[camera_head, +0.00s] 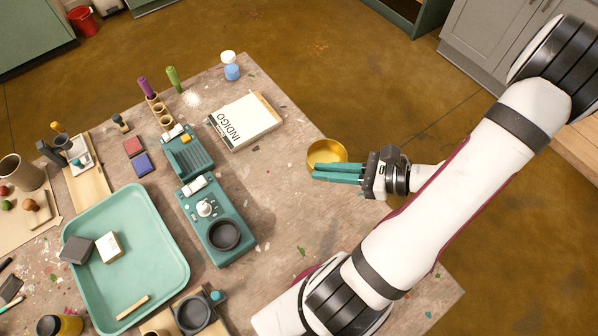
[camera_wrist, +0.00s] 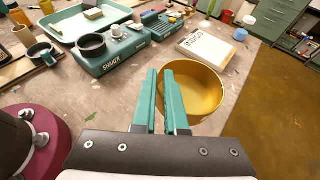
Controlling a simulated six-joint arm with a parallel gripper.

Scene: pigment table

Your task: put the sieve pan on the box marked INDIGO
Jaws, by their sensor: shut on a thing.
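The sieve pan (camera_head: 326,151) is a round, gold-coloured bowl near the table's right edge in the head view. In the wrist view the pan (camera_wrist: 200,84) sits just beyond and around the fingertips. My gripper (camera_head: 338,173) has teal fingers, close together on the pan's near wall; in the wrist view the gripper (camera_wrist: 165,82) pinches its left side. I cannot tell whether the pan touches the table. The white box marked INDIGO (camera_head: 244,121) lies flat to the upper left of the pan; it also shows in the wrist view (camera_wrist: 205,47). Its top is bare.
A teal shaker machine (camera_head: 232,256) stands left of the pan, with a dark ring on it. A blue jar (camera_head: 231,66) stands behind the box. A teal tray (camera_head: 163,285) is at lower left. Bare tabletop (camera_head: 285,190) lies between pan and shaker.

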